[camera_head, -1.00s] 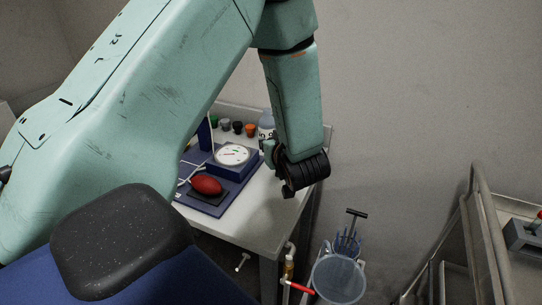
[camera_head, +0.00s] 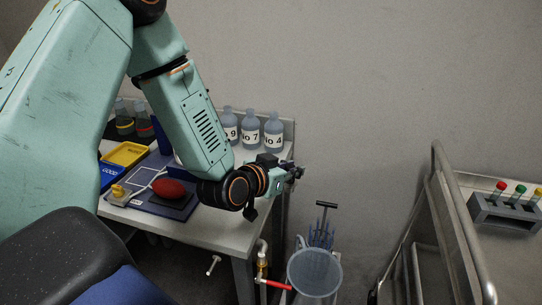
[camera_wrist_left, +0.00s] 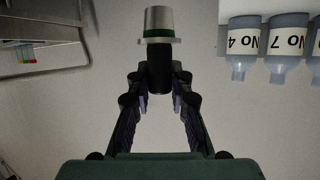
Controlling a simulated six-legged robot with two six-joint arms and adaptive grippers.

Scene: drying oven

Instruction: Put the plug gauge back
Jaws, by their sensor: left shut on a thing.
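The plug gauge (camera_wrist_left: 158,22) shows in the left wrist view, with a silver end, a green ring and a black handle. My left gripper (camera_wrist_left: 158,88) is shut on its black handle, one finger on each side. In the head view my left gripper (camera_head: 294,172) reaches right past the white table's edge, and the gauge cannot be made out there. A grey rack (camera_head: 504,214) with red, green and yellow-topped pieces stands on the trolley at the right, well apart from the gripper. My right gripper is not in view.
The metal trolley (camera_head: 455,225) has a raised rail on its near left side. Numbered bottles (camera_head: 250,133) line the table's back. A red object (camera_head: 173,188) lies on a blue base.

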